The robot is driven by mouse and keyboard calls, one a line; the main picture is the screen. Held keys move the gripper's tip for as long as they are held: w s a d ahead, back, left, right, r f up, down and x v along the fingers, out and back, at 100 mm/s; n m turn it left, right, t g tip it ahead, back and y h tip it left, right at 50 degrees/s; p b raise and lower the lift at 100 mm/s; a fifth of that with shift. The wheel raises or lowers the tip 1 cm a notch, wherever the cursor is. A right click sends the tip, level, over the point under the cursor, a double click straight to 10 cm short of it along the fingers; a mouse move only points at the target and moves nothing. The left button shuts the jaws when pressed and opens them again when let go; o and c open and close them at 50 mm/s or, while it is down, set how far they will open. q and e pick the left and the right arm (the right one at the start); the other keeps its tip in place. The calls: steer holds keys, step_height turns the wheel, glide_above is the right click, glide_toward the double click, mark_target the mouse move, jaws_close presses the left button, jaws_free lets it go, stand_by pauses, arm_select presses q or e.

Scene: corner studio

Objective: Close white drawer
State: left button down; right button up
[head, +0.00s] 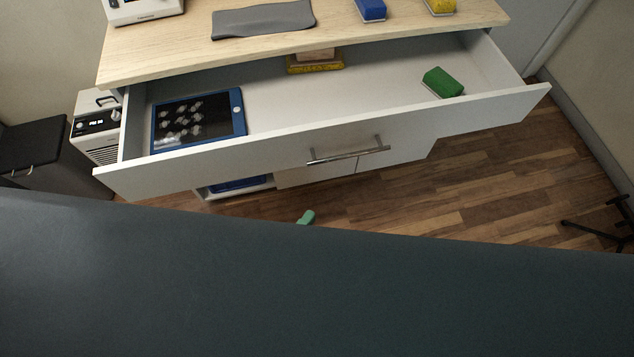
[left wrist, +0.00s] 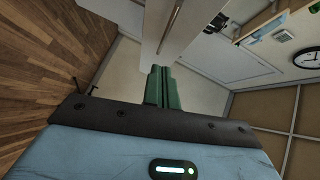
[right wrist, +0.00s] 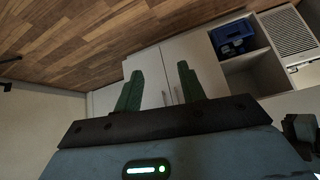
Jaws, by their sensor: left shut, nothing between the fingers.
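The white drawer (head: 230,152) is pulled well out from under the wooden top in the head view, with a metal bar handle (head: 348,156) on its front. Inside lie a blue-framed tablet (head: 241,112) at left, a green block (head: 443,82) at right and a yellow-based block (head: 316,66) at the back. The green tip of my left gripper (head: 306,217) shows below the handle. In the left wrist view its fingers (left wrist: 161,72) are together and empty, pointing toward the white drawer front (left wrist: 190,28); contact cannot be told. My right gripper (right wrist: 158,68) is open and empty, facing the lower cabinet doors (right wrist: 158,88).
The wooden top (head: 180,50) holds a grey mat (head: 263,19), a blue block (head: 371,10), a yellow block (head: 440,6) and a white device (head: 143,10). A white unit (head: 97,123) stands left of the cabinet. A black stand (head: 610,225) is on the floor at right.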

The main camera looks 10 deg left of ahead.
arm_select(q)
steer(key=w+d+f+m, duration=0.1)
steer(key=w+d, duration=0.2)
steer(key=w, duration=1)
steer(key=shift+d+f+h+p, duration=0.25)
steer(key=shift+d+h+p, duration=0.05)
steer(key=shift+p, duration=0.05)
arm_select(e)
steer(key=shift+w+a+r, duration=0.2)
steer(key=shift+w+r, duration=0.35)
steer(key=shift+w, duration=0.15)
arm_select(q)
steer(key=shift+w, duration=0.1)
